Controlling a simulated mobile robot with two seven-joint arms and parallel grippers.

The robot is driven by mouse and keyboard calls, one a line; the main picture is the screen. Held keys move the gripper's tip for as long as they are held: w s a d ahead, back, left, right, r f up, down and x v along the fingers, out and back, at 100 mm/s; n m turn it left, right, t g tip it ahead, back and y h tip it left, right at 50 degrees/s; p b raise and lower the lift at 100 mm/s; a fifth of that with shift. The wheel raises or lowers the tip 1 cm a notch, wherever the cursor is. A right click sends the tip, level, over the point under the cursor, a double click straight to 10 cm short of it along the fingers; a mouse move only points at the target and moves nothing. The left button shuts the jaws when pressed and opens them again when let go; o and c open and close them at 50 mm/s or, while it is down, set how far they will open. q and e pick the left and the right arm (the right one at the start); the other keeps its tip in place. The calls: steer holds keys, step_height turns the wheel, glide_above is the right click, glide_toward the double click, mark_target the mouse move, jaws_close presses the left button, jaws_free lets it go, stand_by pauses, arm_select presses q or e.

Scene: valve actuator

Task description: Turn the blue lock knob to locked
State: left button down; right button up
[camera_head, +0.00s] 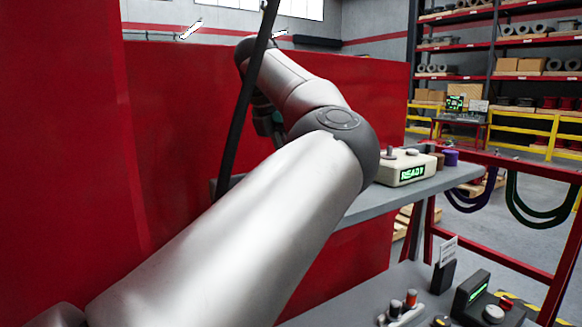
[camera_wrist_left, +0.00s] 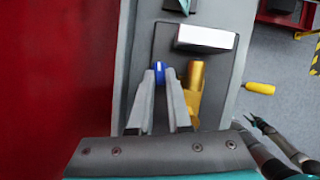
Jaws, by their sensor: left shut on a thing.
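The blue lock knob (camera_wrist_left: 158,70) shows in the left wrist view as a small blue piece with a pale mark. It sits between the tips of my left gripper (camera_wrist_left: 160,76), which is shut on it. The fingers hide much of the knob, so I cannot tell its setting. In the head view my left arm crosses the picture and hides the knob and most of the gripper.
A gold fitting (camera_wrist_left: 195,80) stands close right of the fingers, with a white block (camera_wrist_left: 205,38) beyond it. A READY display box (camera_head: 404,168) stands on the grey bench (camera_head: 432,183). Red panels stand behind.

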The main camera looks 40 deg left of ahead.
arm_select(q)
steer(key=shift+a+r+m+h, duration=0.15)
steer(key=shift+m+h, duration=0.15)
steer(key=shift+m, duration=0.7)
steer(key=c, duration=1.1)
jaws_free()
steer(key=shift+c, duration=0.2)
steer(key=p+v, duration=0.2)
steer(key=v, duration=1.3)
steer(key=shift+w, duration=0.1)
